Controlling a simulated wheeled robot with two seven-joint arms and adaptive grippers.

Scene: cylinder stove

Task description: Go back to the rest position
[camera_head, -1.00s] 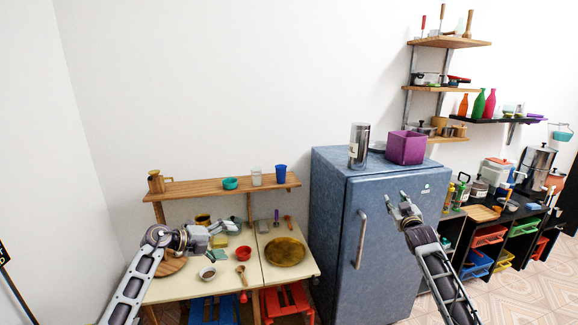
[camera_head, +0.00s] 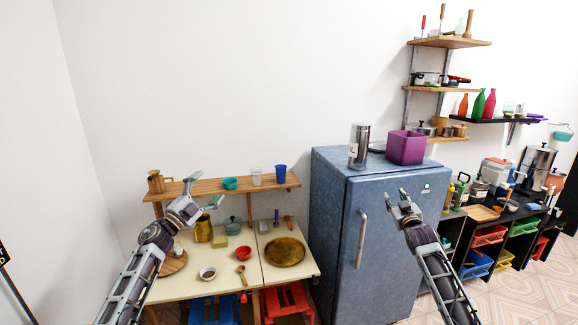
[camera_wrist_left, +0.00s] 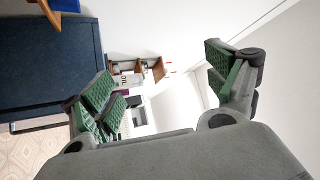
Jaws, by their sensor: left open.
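My left gripper (camera_head: 207,191) is open and empty, raised in front of the wooden wall shelf at the left of the head view. In the left wrist view its two green-padded fingers (camera_wrist_left: 172,82) stand wide apart with nothing between them. My right gripper (camera_head: 399,196) is held up in front of the blue fridge (camera_head: 338,205). Its fingers look spread and nothing shows between them.
A cream table (camera_head: 220,285) below my left arm holds a red bowl (camera_head: 243,253), a round golden tray (camera_head: 285,251) and other kitchenware. The wooden shelf (camera_head: 205,188) holds cups. A purple box (camera_head: 405,147) and a metal cylinder (camera_head: 358,146) stand on the fridge.

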